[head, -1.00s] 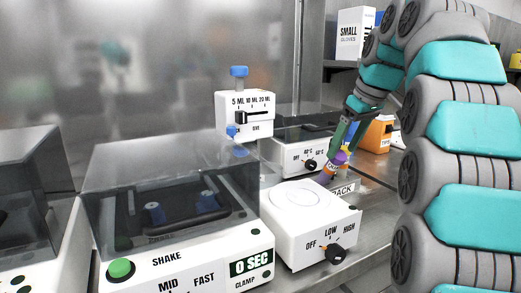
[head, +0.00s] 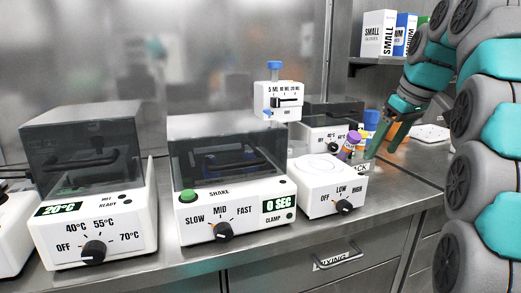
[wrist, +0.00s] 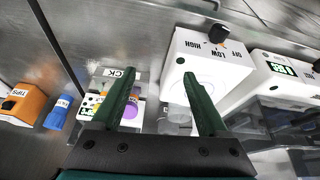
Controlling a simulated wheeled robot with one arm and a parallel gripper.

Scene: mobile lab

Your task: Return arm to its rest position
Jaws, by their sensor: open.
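My gripper (head: 376,150) hangs at the right of the head view, at the end of my teal and grey arm. It points down and left, just right of the rack (head: 360,168) and its purple-capped tube (head: 353,137). In the wrist view my gripper (wrist: 157,78) has its two green fingers wide apart with nothing between them. The rack (wrist: 118,73) shows partly behind the left finger there, and the bench surface lies below the fingers. I cannot tell the exact height of the fingertips above the bench.
A white LOW/HIGH device (head: 333,188) stands left of the rack, beside the shaker (head: 230,215) and a heater (head: 95,235). A blue item (wrist: 58,113) and an orange tips box (wrist: 25,103) are near my gripper. Glove boxes (head: 380,35) sit on a shelf behind my arm.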

